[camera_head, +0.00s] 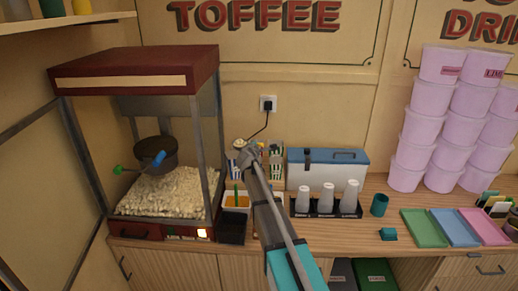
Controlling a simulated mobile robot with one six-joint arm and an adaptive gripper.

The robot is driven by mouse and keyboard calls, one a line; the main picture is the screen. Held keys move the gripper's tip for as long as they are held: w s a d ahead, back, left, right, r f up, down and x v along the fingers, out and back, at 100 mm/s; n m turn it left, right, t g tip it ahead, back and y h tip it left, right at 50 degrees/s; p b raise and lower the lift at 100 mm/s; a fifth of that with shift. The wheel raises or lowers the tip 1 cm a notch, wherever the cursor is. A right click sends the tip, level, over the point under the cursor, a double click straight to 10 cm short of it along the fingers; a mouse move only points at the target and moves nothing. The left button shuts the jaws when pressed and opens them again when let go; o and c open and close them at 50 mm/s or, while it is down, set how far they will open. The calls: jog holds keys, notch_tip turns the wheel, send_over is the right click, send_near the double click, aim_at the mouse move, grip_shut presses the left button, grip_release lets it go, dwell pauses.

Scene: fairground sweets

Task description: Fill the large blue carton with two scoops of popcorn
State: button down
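The popcorn machine (135,72) stands at the left with a dark red top. A heap of popcorn (165,193) covers its floor below a dark kettle (156,152). Striped cartons stand at the back of the counter. One blue-and-white carton (232,166) shows in part just left of my gripper, and green-and-white striped cartons (276,160) stand to its right. My arm hides part of this group, so I cannot tell the sizes. My gripper (246,150) is among the cartons, small and seen from behind. Its fingers and anything in them are unclear. I cannot make out a scoop for certain.
A white tub with orange contents (236,202) and a black box (232,229) stand between machine and arm. A blue-lidded cooler (328,170), a black rack of cups (326,206), coloured trays (455,228) and pink tub stacks (440,120) are to the right.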

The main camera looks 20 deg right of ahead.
jog(key=s+a+r+n+t+b, duration=0.1)
jog(key=a+n+t+b, duration=0.6)
jog(key=n+b, duration=0.4)
jog(key=shift+s+n+t, duration=0.2)
jog(key=shift+n+t, duration=0.6)
jog(key=shift+n, duration=0.3)
dwell(0.4)
jog(key=shift+r, duration=0.15)
dwell(1.2)
